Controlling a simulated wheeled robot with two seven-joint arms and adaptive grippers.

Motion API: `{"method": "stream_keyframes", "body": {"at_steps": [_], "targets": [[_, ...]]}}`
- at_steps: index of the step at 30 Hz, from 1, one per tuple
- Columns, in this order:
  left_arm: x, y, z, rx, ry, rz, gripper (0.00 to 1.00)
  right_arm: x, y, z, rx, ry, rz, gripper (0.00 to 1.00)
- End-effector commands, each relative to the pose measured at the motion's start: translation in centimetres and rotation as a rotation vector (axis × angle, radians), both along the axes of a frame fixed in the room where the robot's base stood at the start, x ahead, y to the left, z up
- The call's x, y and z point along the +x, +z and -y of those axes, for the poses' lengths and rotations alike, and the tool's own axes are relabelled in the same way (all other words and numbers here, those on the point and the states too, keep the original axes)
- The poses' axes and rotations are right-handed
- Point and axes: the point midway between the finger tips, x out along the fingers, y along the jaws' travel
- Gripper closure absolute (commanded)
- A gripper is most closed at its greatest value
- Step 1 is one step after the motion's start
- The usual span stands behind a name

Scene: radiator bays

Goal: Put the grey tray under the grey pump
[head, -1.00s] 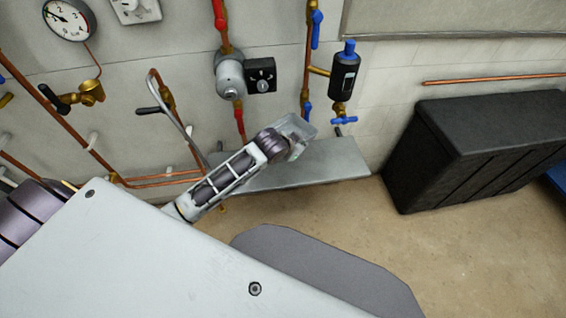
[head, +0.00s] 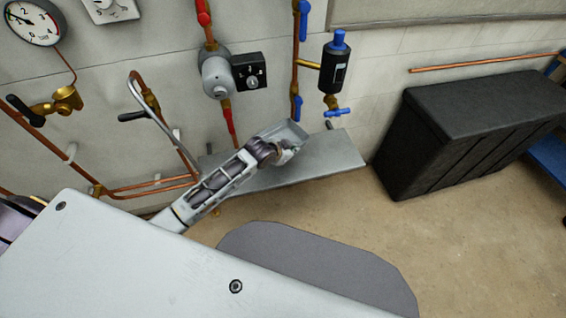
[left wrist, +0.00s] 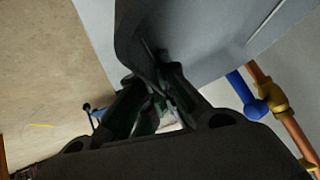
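The grey pump (head: 217,75) sits in a vertical copper pipe on the wall, with a black control box on its right side. The grey tray (head: 290,129) is small and shallow, and shows just beyond my left gripper (head: 287,152), below and right of the pump. The gripper looks shut on its near edge; the fingers hide part of it. The tray overlaps the grey shelf (head: 325,160) in view; I cannot tell if it touches it. The left wrist view shows the fingers (left wrist: 155,105) close together at a dark shape. My right gripper is out of view.
A black filter (head: 335,68) with blue valves hangs right of the pump. A bent grey lever or pipe (head: 160,120) stands left of my forearm. A black chest (head: 450,135) stands at the right. The shelf's right end is bare.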

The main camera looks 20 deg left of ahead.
Motion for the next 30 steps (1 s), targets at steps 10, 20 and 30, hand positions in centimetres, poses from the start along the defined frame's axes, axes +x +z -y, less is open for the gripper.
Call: {"method": "stream_keyframes", "body": {"at_steps": [10,20,30], "targets": [[0.0,-4.0,0.0,0.001,0.000,-0.001,1.00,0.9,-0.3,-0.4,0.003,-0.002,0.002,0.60],[0.0,-6.1,0.0,0.000,0.000,0.001,1.00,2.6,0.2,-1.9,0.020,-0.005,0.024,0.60],[0.0,-6.5,0.0,0.000,0.000,0.000,1.00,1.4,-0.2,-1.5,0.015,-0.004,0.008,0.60]]}}
